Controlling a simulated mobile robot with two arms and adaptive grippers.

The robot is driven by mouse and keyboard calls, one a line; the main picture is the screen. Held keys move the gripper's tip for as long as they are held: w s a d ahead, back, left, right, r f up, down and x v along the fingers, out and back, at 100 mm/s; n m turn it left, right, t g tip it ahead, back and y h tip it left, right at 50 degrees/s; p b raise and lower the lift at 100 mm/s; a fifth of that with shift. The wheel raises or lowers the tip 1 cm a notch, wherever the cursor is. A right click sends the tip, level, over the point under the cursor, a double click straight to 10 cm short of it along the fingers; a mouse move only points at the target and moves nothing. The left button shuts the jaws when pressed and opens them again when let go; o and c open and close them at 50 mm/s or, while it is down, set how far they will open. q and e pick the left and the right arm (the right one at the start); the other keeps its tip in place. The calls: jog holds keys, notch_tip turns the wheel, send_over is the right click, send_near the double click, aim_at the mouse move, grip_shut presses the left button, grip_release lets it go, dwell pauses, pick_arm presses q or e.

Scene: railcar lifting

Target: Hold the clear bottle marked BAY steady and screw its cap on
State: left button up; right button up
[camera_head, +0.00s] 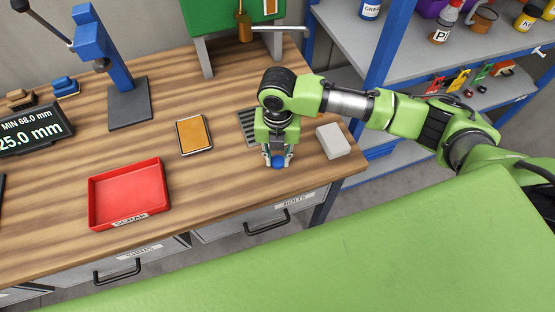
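My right gripper (277,161) points down over the right part of the workbench. A small round blue thing, perhaps the cap (279,163), shows between its fingertips. The fingers flank it closely, but whether they grip it I cannot tell, nor whether it touches the bench. No clear bottle marked BAY can be made out. My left gripper is not in view.
A ribbed dark mat (249,124) and a pale grey block (333,141) flank the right gripper. An orange-topped pad (194,134), a red SCRAP tray (128,193) and a blue gauge stand (98,45) are further left. Blue-framed shelves (382,50) stand right.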

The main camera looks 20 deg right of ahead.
jog(key=shift+r, duration=0.15)
jog(key=shift+r+b, duration=0.25)
jog(key=shift+b, duration=0.05)
notch_tip(320, 180, up, 2)
jog(key=shift+w+r+b, duration=0.1)
jog(key=shift+b, duration=0.6)
jog(key=s+a+r+b, duration=0.3)
jog(key=s+a+r, duration=0.4)
jog(key=a+r, duration=0.3)
jog(key=shift+s+a, duration=0.35)
jog(key=shift+a, duration=0.6)
